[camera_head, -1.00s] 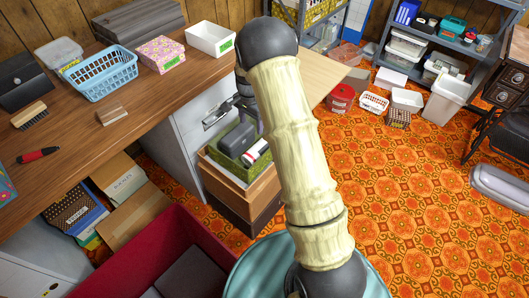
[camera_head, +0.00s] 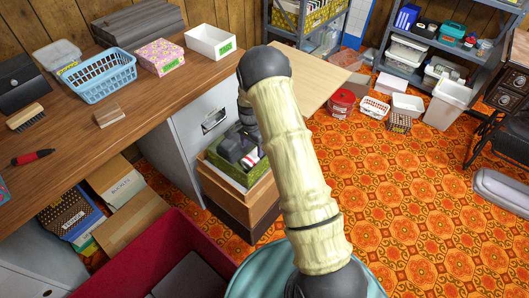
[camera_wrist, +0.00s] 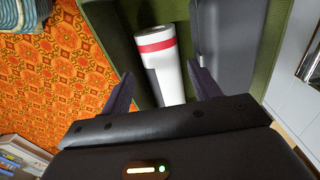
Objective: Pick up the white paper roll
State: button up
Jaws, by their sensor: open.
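The white paper roll (camera_wrist: 165,72) has a red band near its far end and lies in a green box (camera_wrist: 262,72). In the head view, a small part of the roll (camera_head: 249,161) shows at the green box's inner side. My gripper (camera_wrist: 161,69) is open, with one finger on each side of the roll. The fingers look apart from the roll, and its near end is hidden by my gripper body. In the head view, my gripper (camera_head: 236,146) is low over the green box and partly hidden by my arm.
A dark grey object (camera_wrist: 215,38) lies beside the roll in the green box. The box sits on a brown drawer stack (camera_head: 250,205) beside a white cabinet (camera_head: 200,135). A wooden worktop (camera_head: 150,110) is at left. Orange patterned floor (camera_head: 420,190) is open at right.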

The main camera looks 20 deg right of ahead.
aim_at(251, 157)
jog(key=shift+f, duration=0.6)
jog(key=f, duration=0.1)
jog(key=f+b, duration=0.1)
jog(key=f, duration=0.3)
jog(key=shift+s+a+f+b, duration=0.1)
jog(key=shift+s+a+b, duration=0.15)
jog(key=shift+a+b, duration=0.1)
jog(key=c, duration=0.7)
notch_tip(251, 157, up, 10)
jog(key=shift+r+p, duration=0.1)
jog(key=shift+p, duration=1.15)
jog(key=shift+c, duration=0.2)
